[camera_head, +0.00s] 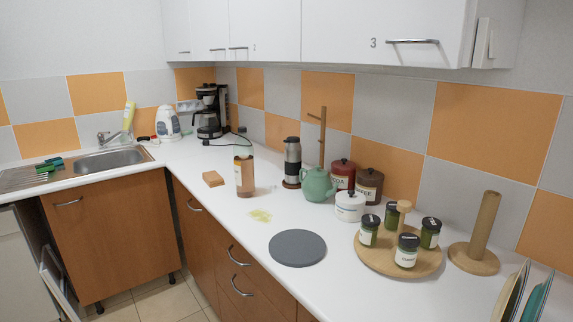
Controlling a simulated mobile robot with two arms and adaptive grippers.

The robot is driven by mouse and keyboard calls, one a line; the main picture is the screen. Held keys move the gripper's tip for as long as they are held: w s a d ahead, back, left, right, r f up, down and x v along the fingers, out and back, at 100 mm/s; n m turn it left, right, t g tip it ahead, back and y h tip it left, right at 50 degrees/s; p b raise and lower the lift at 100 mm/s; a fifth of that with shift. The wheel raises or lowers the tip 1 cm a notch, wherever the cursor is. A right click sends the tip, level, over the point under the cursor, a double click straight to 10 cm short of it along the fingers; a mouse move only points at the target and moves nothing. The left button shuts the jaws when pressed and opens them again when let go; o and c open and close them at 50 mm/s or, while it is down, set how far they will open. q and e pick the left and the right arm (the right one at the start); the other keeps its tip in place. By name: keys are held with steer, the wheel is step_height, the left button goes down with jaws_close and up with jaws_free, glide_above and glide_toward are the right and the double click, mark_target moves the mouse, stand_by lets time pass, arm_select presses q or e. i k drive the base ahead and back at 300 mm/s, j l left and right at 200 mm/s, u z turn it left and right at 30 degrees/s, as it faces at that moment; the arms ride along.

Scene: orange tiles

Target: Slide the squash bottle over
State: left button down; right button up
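Neither of my grippers shows in this view.
A small brown block (213,178) lies left of the bottle. A steel flask (292,163) and a green teapot (318,185) stand to its right. A grey round mat (297,248) lies nearer, with a wooden jar tray (380,262) beside it. The counter's front edge is close.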

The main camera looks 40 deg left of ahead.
mark_target(242, 149)
steer(key=j+z, duration=0.35)
steer(key=j, duration=0.6)
steer(key=k+j+z, duration=0.1)
steer(key=j+z, duration=0.25)
steer(key=j, duration=0.6)
